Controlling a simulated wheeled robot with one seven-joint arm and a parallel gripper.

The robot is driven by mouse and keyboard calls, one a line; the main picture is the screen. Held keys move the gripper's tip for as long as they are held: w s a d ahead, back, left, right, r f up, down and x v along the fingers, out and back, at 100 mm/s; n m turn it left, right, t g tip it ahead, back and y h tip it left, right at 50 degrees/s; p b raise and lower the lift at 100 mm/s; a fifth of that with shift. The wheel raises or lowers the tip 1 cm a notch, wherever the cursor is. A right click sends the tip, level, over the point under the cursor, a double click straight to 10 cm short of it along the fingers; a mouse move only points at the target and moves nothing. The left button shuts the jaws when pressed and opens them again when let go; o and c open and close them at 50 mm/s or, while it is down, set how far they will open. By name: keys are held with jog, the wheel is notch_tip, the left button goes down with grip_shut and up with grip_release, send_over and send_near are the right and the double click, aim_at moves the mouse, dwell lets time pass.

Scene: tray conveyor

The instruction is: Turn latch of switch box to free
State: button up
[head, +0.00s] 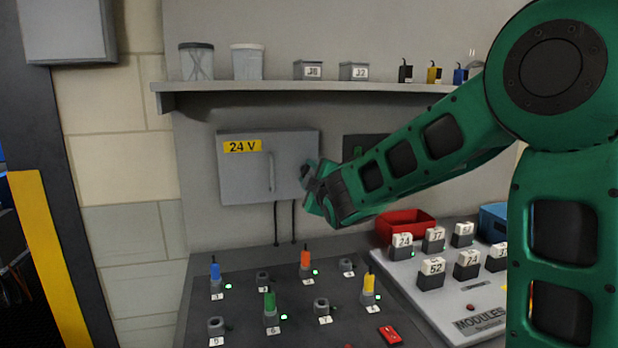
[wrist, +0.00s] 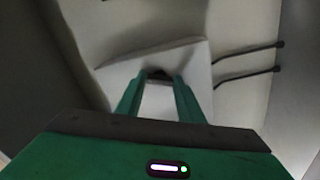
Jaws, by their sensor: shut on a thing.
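The switch box (head: 240,180) is a grey wall box with a yellow "24 V" label (head: 242,146) and a vertical handle (head: 270,172) on its door. The door looks closed. My gripper (head: 309,172) is at the right edge of the box, below the shelf. In the wrist view my gripper (wrist: 159,78) has its two green fingers shut on a small dark piece, the latch (wrist: 158,72), at the box face. In the head view the fingers hide the latch, so I cannot tell its angle.
A shelf (head: 300,87) with jars and small boxes runs above. Two cables (head: 276,222) hang under the box. Below are a dark panel (head: 240,325) with coloured plugs, a red bin (head: 405,222) and a white board of numbered modules (head: 432,300).

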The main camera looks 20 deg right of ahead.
jog(key=shift+a+f+n, duration=0.1)
jog(key=shift+n, duration=2.2)
jog(key=o, duration=1.1)
jog(key=shift+f, duration=0.1)
jog(key=shift+c, duration=0.2)
jog(key=s, duration=1)
jog(key=shift+s, duration=0.35)
